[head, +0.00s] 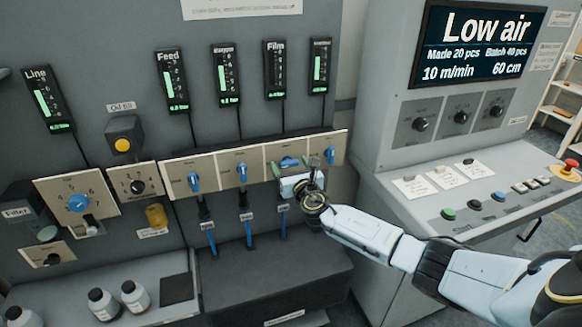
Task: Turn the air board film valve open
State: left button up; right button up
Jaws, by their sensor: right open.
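The air board (215,185) is a row of beige panels with blue valve handles. The film valve (289,161) is the third from the left, under the gauge labelled Film (275,69). Its blue handle lies roughly crosswise, while the feed valve (193,181) and the one beside it (242,172) stand upright. The film gauge shows no clear green bar; its neighbours do. My right gripper (297,172) is open just below and in front of the film valve, covering the lower panel. I cannot tell whether it touches the handle. My left gripper is not in view.
The fourth valve (330,154) is close to the right of my right gripper. Blue hoses (247,230) hang below the board above a dark box (275,280). The control console (470,190) stands at right; its screen (480,42) reads "Low air". Bottles (134,296) stand at lower left.

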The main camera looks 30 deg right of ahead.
jog(key=c, duration=1)
jog(key=shift+m, duration=0.3)
jog(key=m+b, duration=0.2)
jog(key=m, duration=0.2)
jog(key=shift+f, duration=0.15)
jog(key=m+b, duration=0.2)
jog(key=m, duration=0.2)
jog(key=shift+d+m, duration=0.1)
jog(key=shift+m, duration=0.3)
jog(key=m+b, duration=0.1)
jog(key=m, duration=0.3)
jog(key=shift+d, duration=0.1)
jog(key=shift+f+m+b, duration=0.1)
jog(key=shift+m+b, duration=0.2)
jog(key=shift+m, duration=2)
jog(key=o, duration=1)
